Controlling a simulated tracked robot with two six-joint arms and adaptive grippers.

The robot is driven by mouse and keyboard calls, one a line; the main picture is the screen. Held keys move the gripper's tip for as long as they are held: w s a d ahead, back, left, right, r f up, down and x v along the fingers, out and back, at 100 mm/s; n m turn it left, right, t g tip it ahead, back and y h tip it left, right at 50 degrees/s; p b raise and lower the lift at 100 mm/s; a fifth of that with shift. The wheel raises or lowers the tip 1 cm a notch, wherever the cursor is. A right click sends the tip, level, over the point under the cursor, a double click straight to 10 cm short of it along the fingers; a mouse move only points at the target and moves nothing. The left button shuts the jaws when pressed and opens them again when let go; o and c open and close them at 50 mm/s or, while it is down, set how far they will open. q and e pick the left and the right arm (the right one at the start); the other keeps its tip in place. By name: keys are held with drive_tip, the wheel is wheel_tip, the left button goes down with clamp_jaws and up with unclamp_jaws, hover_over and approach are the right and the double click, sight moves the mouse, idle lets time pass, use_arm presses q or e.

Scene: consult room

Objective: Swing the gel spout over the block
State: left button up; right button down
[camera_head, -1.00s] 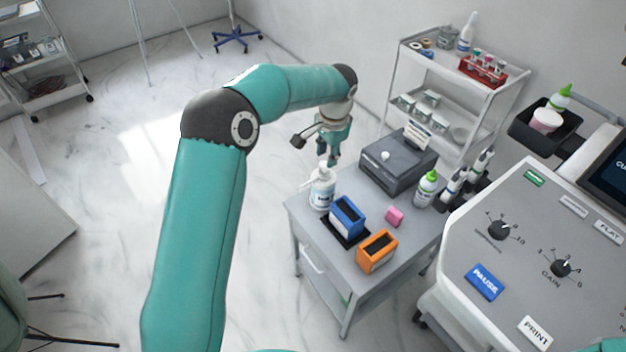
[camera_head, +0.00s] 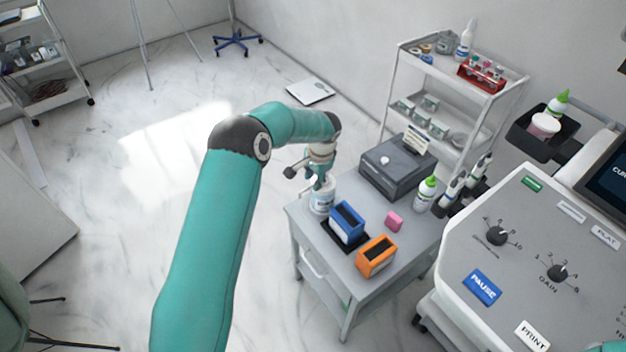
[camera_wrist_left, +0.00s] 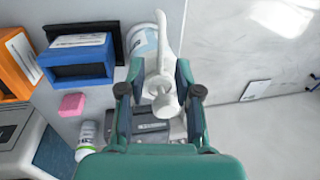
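My left gripper (camera_head: 320,182) is down at the pump top. Its two fingers (camera_wrist_left: 158,85) stand on either side of the pump head, with small gaps visible. The pink block (camera_head: 393,221) lies on the cart, right of the blue box (camera_head: 346,222). My right gripper is out of view.
An orange box (camera_head: 376,256) stands at the cart's front, near the blue box on its black base. A dark grey printer (camera_head: 398,170) and a green-capped bottle (camera_head: 426,193) stand further back and right. The console (camera_head: 540,260) borders the cart's right side.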

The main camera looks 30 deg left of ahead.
use_arm(q)
drive_tip(key=shift+w+a+f, duration=0.1)
drive_tip(key=shift+a+f, duration=0.1)
drive_tip(key=shift+f, duration=0.85)
clamp_jaws()
